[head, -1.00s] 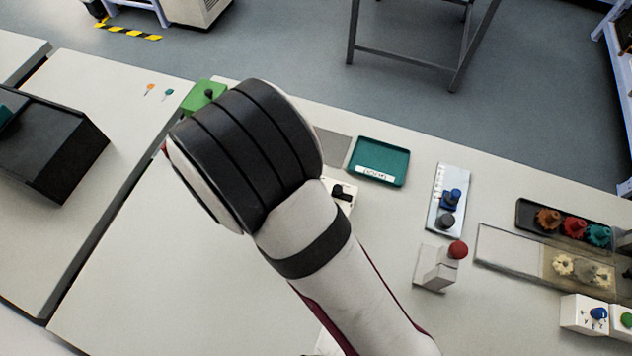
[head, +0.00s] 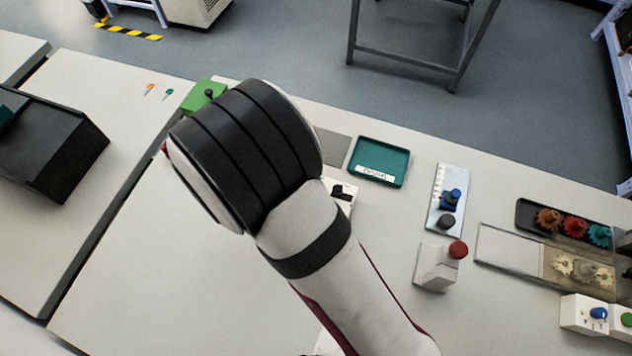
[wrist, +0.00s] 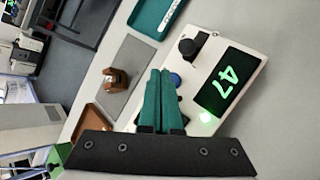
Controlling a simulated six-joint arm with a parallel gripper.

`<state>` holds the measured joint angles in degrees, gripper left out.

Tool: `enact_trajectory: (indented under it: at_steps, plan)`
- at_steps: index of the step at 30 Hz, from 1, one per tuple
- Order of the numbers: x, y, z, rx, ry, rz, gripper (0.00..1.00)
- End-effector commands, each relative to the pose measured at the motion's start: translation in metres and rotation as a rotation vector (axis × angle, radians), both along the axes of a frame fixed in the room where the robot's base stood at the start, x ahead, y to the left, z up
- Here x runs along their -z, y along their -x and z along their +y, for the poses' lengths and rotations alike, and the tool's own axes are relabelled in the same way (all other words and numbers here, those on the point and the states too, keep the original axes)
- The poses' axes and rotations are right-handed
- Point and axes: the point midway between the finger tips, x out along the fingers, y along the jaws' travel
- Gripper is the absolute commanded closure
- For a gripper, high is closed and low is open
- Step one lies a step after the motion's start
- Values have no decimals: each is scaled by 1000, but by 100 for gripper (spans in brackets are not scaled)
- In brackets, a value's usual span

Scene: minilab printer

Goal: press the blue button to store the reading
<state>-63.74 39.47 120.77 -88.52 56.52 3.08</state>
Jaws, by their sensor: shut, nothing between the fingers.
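A small blue button (wrist: 175,80) shows on the device beside my gripper (wrist: 161,72), partly hidden by the fingers. My gripper is shut and empty, its teal fingertips close to the button; I cannot tell whether they touch it. In the head view my arm covers the gripper and most of the device; only its black knob (head: 341,191) and an edge show.
A brown part (wrist: 116,79) rests on a grey mat (wrist: 128,62), with a brown tray (wrist: 93,127) nearby. A teal tray (head: 379,162) stands behind the device. To the right are a plate with a blue knob (head: 450,198), a red-button box (head: 437,269) and a white box with another blue button (head: 598,313).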

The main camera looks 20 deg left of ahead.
Motion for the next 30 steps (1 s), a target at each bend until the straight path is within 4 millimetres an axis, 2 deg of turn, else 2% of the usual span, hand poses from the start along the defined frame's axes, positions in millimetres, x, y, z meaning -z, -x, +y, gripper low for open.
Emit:
enact_trajectory:
  at_steps: [30]
  plan:
    - [10,0,0,0,0,0,100]
